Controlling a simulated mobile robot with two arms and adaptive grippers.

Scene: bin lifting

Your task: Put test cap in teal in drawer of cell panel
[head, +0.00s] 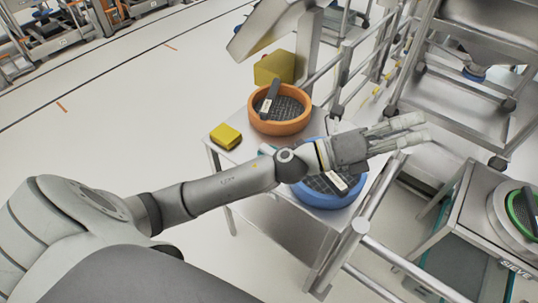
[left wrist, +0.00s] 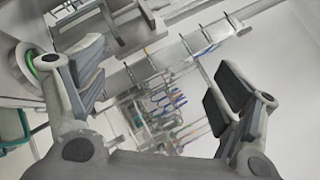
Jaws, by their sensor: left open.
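My left gripper (head: 408,132) reaches across the head view to the right, over the metal rail beside the small table. Its fingers are spread and empty, and they also show apart in the left wrist view (left wrist: 157,82). I cannot make out a teal test cap for certain; a small teal edge shows behind my left forearm, too hidden to tell what it is. I cannot identify the cell panel or its drawer in either view. My right gripper is not in view.
A small table (head: 222,155) carries an orange round bin (head: 280,127), a blue round bin (head: 322,200), a yellow block (head: 226,136) and a larger yellow box (head: 274,67). Metal rails (head: 345,255) run beside it. A sieve machine (head: 500,225) stands right. The floor at left is clear.

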